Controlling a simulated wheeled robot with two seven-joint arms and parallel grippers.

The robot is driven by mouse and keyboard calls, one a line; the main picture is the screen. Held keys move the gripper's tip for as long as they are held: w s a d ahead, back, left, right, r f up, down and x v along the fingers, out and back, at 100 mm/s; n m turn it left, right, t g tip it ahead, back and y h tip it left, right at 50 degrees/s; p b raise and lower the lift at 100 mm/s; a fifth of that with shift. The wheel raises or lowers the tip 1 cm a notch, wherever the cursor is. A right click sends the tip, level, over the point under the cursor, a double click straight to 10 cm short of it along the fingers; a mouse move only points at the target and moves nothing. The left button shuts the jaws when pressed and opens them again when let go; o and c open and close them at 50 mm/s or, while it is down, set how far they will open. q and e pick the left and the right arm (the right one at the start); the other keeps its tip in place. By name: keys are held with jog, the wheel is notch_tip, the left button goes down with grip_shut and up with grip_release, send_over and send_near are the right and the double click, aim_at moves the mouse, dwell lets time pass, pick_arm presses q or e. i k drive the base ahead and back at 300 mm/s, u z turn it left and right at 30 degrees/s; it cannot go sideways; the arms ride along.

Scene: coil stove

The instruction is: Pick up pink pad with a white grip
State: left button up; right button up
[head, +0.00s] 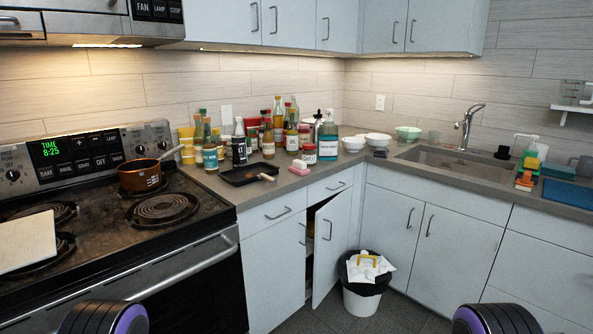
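A pink pad (309,171) with a white grip on top lies on the counter in the corner area. It is right of the black tray and in front of a group of bottles and jars. Nothing holds it. Neither of my grippers shows in the head view; only rounded black and purple parts of my arms show at the bottom left and bottom right edges.
A black tray (243,176) and a coil stove (120,235) with an orange pan (141,177) are to the left. Several bottles (276,125) crowd behind the pad. A cabinet door (332,245) stands ajar below, near a trash bin (363,300). A sink (455,161) is right.

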aim_at(299, 167)
jog(key=z, duration=0.35)
jog(key=i, duration=0.55)
jog(key=z, duration=0.6)
jog(key=i, duration=0.95)
jog(key=u, duration=0.35)
jog(key=i, duration=0.85)
jog(key=u, duration=0.65)
